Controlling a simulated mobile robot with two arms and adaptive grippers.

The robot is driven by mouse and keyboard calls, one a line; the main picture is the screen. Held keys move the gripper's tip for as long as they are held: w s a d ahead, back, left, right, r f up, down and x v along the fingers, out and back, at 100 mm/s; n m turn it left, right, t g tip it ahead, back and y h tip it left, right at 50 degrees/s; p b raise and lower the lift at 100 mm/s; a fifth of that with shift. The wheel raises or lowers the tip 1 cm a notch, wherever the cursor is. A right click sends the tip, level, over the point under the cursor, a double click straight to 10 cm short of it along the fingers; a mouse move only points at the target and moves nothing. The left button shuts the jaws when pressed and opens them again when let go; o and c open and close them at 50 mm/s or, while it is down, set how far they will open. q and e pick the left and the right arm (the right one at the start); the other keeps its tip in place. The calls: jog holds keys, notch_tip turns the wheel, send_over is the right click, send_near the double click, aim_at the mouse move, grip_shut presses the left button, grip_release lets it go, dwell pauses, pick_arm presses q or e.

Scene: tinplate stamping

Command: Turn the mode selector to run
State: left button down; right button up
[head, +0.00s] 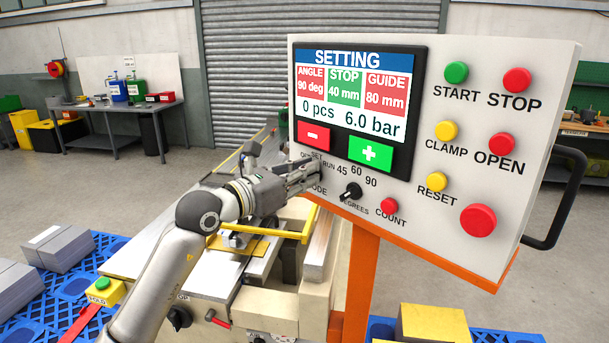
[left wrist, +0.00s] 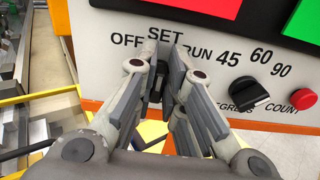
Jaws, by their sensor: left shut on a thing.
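The mode selector (left wrist: 157,86) is a small dark knob low on the control panel (head: 450,215), below the labels OFF, SET and RUN. My left gripper (head: 314,174) reaches the panel's lower left corner. In the left wrist view its two fingers (left wrist: 164,72) stand on either side of the knob and are shut on it. The fingers hide most of the knob, so I cannot tell which label it points to. In the head view the knob is hidden behind the gripper. The screen (head: 355,100) reads SETTING. My right gripper is not in view.
The black degrees knob (head: 351,192) and the red count button (head: 389,206) are just right of the selector. Several coloured buttons fill the panel's right side. The stamping machine with a yellow bar (head: 275,235) lies below my left arm.

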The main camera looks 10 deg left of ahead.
pick_arm(q)
jog(key=shift+s+d+f+m+b, duration=0.1)
jog(key=shift+d+m+b, duration=0.05)
jog(key=shift+m+b, duration=1.45)
jog(key=shift+s+d+f+m+b, duration=0.1)
jog(key=shift+m+b, duration=1.25)
jog(key=shift+b, duration=0.5)
jog(key=shift+s+d+f+m+b, duration=0.1)
jog(key=shift+d+m+b, duration=0.05)
jog(key=shift+m+b, duration=1.45)
jog(key=c, duration=1.5)
grip_release()
jog(key=shift+r, duration=0.1)
jog(key=shift+a, duration=0.1)
jog(key=v, duration=1.2)
